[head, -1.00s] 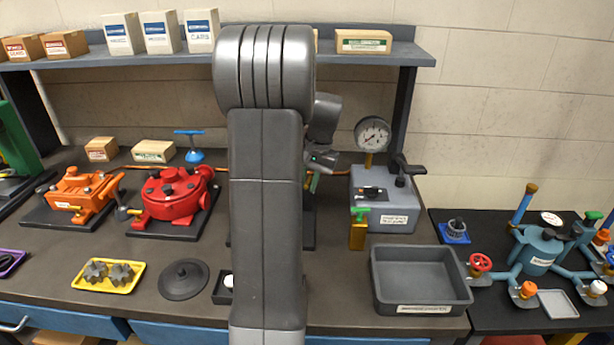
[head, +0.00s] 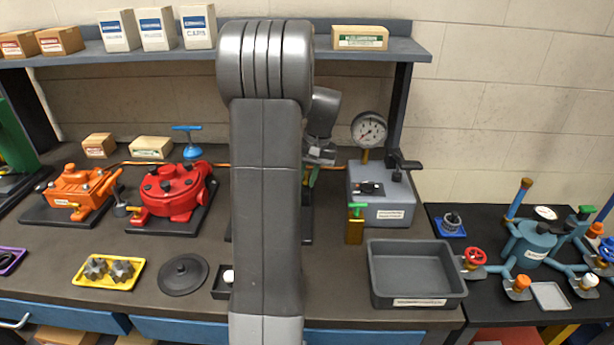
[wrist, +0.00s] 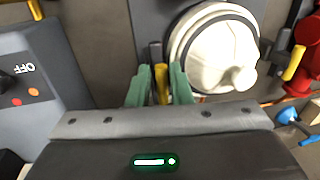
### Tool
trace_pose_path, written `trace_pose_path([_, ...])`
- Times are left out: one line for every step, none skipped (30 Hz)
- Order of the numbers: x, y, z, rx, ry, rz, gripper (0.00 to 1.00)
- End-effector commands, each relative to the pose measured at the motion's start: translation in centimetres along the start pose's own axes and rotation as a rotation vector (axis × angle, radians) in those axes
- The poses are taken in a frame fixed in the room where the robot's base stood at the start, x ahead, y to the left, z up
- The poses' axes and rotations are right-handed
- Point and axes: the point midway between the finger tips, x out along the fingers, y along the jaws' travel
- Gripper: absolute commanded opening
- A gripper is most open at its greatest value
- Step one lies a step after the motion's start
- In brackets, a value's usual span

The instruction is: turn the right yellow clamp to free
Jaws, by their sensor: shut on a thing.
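My gripper (wrist: 160,88) has green fingers, which close around a yellow clamp (wrist: 161,80) in the wrist view. The clamp stands beside a white round motor housing (wrist: 212,48), on its left in that view. A second yellow clamp (wrist: 294,62) shows on the housing's other side, next to a red part. In the head view my gripper (head: 313,177) is small, just right of my arm. My arm hides the white housing and both clamps there.
The grey gauge box (head: 381,205) stands close to the right of my gripper, with a green-topped brass piece (head: 355,225) in front. A red motor (head: 168,195) sits left of my arm. A grey tray (head: 417,300) lies at the front right.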

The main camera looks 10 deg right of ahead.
Motion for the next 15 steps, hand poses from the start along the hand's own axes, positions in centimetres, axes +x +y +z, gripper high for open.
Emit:
trace_pose_path([0.04,0.07,0.02,0.001,-0.001,0.001,0.00])
trace_pose_path([0.03,0.07,0.02,0.001,-0.001,0.001,0.00])
trace_pose_path([0.03,0.07,0.02,0.001,-0.001,0.001,0.26])
trace_pose_path([0.03,0.06,0.02,0.001,-0.001,0.001,0.32])
trace_pose_path([0.03,0.06,0.02,0.001,-0.001,0.001,0.38])
trace_pose_path([0.03,0.05,0.02,0.001,-0.001,0.001,0.39])
trace_pose_path([0.02,0.05,0.02,0.001,-0.001,0.001,0.39])
trace_pose_path([0.02,0.04,0.01,0.001,0.000,0.001,0.39])
trace_pose_path([0.02,0.04,0.01,0.001,0.000,0.001,0.39])
trace_pose_path([0.01,0.03,0.01,0.001,0.000,0.001,0.39])
trace_pose_path([0.01,0.03,0.01,0.001,0.000,0.001,0.39])
trace_pose_path([0.00,0.03,0.01,0.001,0.000,0.001,0.39])
trace_pose_path([-0.03,0.02,0.00,0.001,0.000,0.000,0.39])
trace_pose_path([-0.10,0.02,-0.01,0.001,0.000,0.000,0.39])
trace_pose_path([-0.27,0.02,-0.02,0.001,0.001,0.000,0.39])
